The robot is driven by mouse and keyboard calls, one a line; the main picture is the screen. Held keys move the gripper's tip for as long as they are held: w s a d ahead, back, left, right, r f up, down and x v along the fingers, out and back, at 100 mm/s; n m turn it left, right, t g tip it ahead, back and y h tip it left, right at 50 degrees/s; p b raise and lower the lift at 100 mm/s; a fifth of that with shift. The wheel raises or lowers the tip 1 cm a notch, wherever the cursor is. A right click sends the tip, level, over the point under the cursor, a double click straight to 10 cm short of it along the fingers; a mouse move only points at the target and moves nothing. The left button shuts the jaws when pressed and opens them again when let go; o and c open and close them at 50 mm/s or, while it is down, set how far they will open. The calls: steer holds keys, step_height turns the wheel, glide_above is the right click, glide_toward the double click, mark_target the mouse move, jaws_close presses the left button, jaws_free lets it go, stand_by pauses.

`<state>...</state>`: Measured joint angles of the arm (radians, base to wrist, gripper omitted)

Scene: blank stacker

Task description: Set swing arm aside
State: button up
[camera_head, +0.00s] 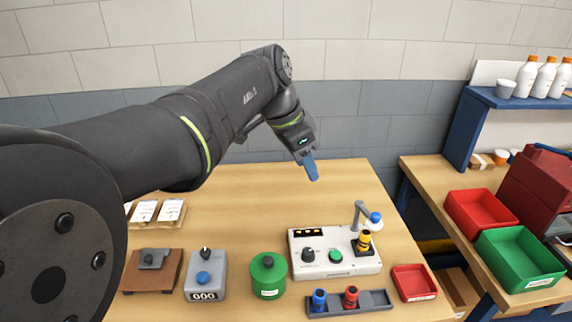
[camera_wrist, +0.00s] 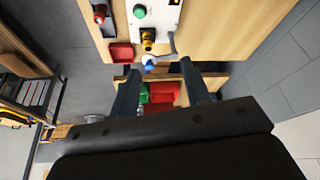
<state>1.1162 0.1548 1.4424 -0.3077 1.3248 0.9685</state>
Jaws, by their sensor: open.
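The swing arm (camera_head: 359,212) is a grey post with a bent arm and a blue knob (camera_head: 375,217) at its end. It stands at the right rear of a white control box (camera_head: 301,259), and its blue end is over or close beside a yellow and black piece (camera_head: 364,240) on the box. In the wrist view the swing arm (camera_wrist: 172,44) and blue knob (camera_wrist: 149,61) show between my fingers in the picture. My gripper (camera_head: 312,172) is above the back of the table, up and left of the swing arm, apart from it. It is open and empty (camera_wrist: 165,85).
A tray (camera_head: 380,302) with blue and red pieces and a small red bin (camera_head: 413,283) are at the front. A green canister (camera_head: 268,276), a counter (camera_head: 205,277) and a wooden block (camera_head: 137,277) stand left. The table's middle (camera_head: 230,212) is clear. Larger bins stand on the right bench.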

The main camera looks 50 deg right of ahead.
steer(key=shift+w+a+f+n, duration=0.1)
steer(key=shift+w+a+n, duration=0.25)
steer(key=shift+a, duration=0.35)
steer(key=shift+w+a+f+n, duration=0.1)
steer(key=shift+w+a+n, duration=0.2)
steer(key=shift+a, duration=0.35)
steer(key=shift+c, duration=1.4)
steer(key=d, duration=0.1)
steer(key=m, duration=0.1)
steer(key=d+f+m, duration=0.1)
steer(key=shift+s+d, duration=0.3)
steer(key=shift+s, duration=0.1)
jaws_close()
steer(key=m+g+y, duration=0.2)
steer(key=m, duration=0.4)
glide_toward(367, 221)
steer(key=shift+x, duration=2.75)
